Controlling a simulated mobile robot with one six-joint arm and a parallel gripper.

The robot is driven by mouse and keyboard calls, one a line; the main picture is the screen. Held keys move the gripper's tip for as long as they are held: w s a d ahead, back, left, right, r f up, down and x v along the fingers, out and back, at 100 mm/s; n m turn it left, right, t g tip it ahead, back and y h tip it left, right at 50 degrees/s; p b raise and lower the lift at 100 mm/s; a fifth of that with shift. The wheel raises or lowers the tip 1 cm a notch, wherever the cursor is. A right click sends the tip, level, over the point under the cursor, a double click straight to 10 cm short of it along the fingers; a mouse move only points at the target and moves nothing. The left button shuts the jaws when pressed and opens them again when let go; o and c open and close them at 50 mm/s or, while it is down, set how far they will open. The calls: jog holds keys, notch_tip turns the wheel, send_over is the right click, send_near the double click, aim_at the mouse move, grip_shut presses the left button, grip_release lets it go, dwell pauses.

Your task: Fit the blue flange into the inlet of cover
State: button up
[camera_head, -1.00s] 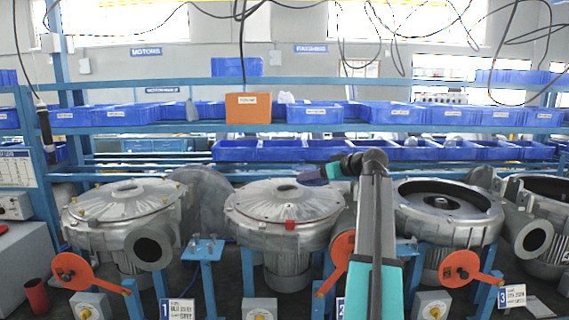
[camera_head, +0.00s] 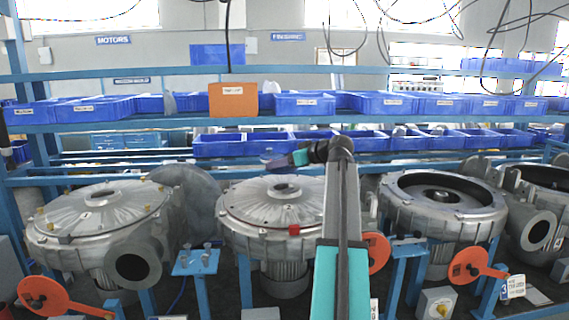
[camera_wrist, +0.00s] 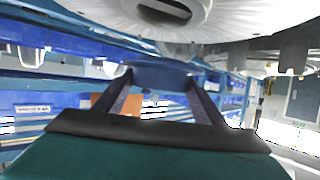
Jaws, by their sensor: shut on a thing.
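The blue flange (camera_wrist: 158,72) is a blue ring-like piece held between the two dark fingers of my gripper (camera_wrist: 155,82). In the head view, my gripper (camera_head: 280,160) points left above the middle blower, and the flange shows only as a small bluish shape at its tips. The silver cover (camera_head: 262,205) of the middle blower lies below, with its inlet (camera_head: 283,187) on top. In the wrist view, the cover (camera_wrist: 240,20) fills the top, and its dark oval inlet (camera_wrist: 165,10) is apart from the flange.
Left stands another covered blower (camera_head: 95,212); right is an open blower (camera_head: 443,195) with its inside showing. Orange handles (camera_head: 475,268) stand in front. Behind runs a blue shelf with bins (camera_head: 303,104) and an orange box (camera_head: 233,99). The space above the covers is clear.

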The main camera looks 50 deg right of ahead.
jog(key=shift+s+d, duration=0.15)
jog(key=shift+d, duration=0.1)
jog(key=shift+s+d, duration=0.2)
jog(key=shift+f+b, duration=0.1)
jog(key=shift+b, duration=0.35)
jog(key=shift+f+b, duration=1.65)
jog(key=shift+f, duration=0.75)
jog(key=shift+f+b, duration=0.95)
jog(key=shift+b, duration=0.2)
dwell(0.5)
jog(key=o, duration=1.3)
jog(key=shift+s, duration=0.1)
